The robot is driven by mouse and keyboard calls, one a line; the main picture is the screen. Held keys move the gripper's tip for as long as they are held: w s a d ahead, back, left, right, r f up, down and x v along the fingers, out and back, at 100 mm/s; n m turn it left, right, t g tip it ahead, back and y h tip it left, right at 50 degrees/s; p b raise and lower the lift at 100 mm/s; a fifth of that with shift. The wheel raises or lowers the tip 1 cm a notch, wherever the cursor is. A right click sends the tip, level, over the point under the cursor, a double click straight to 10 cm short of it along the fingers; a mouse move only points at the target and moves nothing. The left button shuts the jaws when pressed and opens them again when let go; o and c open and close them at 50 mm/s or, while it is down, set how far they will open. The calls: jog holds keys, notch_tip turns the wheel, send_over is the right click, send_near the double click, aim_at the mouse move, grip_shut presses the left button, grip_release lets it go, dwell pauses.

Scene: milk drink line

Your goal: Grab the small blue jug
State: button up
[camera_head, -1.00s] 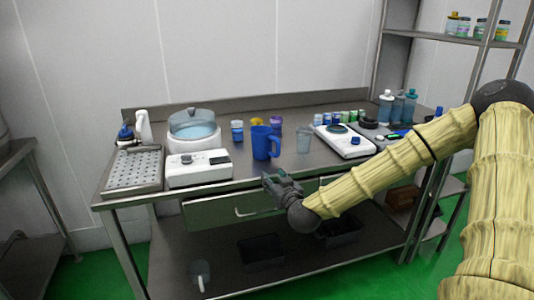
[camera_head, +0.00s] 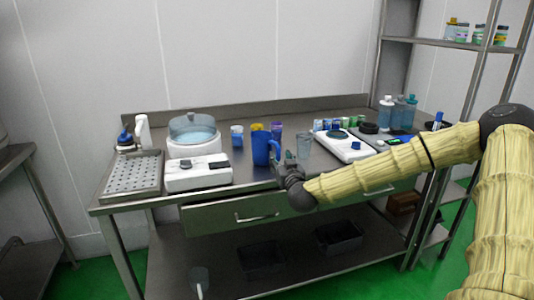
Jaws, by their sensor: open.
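The small blue jug (camera_head: 261,148) stands upright on the steel table (camera_head: 233,176), near the middle of its front part. Its handle side faces right. My gripper (camera_head: 284,162) is open and just right of the jug, at about the height of its lower half, in front of the table's edge or over it. I cannot tell whether a finger touches the handle. My gripper partly covers the jug's right side.
A white device with a round lidded bowl (camera_head: 193,130) and a perforated tray (camera_head: 133,175) stand to the left. A clear beaker (camera_head: 304,146) is close behind my gripper. A white scale (camera_head: 346,147) and several small jars are to the right. A drawer (camera_head: 238,211) is under the tabletop.

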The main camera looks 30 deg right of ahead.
aim_at(279, 155)
jog(key=shift+x, duration=2.4)
jog(key=shift+d, duration=0.15)
jog(key=shift+r, duration=0.15)
grip_shut()
